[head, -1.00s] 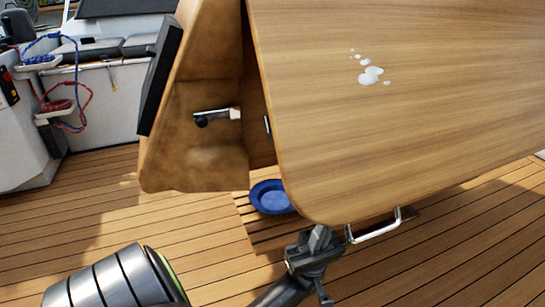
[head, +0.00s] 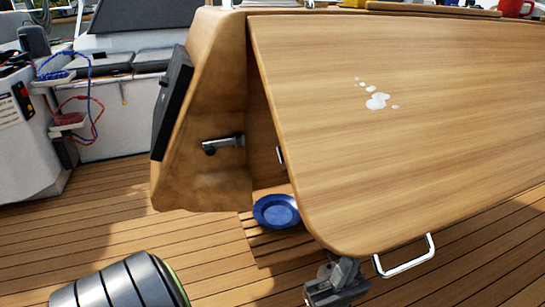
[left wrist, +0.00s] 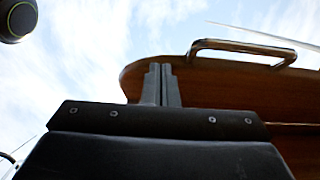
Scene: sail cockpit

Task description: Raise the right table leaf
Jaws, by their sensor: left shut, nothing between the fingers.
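The right table leaf (head: 390,120) is a wide wooden panel sloping down toward me from the table's top edge, with white spots on its face. A metal handle (head: 406,258) sits on its lower edge. My left gripper (head: 342,270) is below the leaf's lower near corner, left of the handle. In the left wrist view, the shut, empty fingers (left wrist: 160,70) point up against the leaf's wooden surface (left wrist: 215,82), with the handle (left wrist: 243,49) to their right. I cannot tell whether they touch the leaf. My right gripper is not in view.
The table's wooden end panel (head: 205,150) carries a metal bracket (head: 222,144). A blue dish (head: 276,211) lies on the floor beneath. A red mug (head: 514,8) stands on the tabletop. Cushioned seating (head: 103,64) is at the back left.

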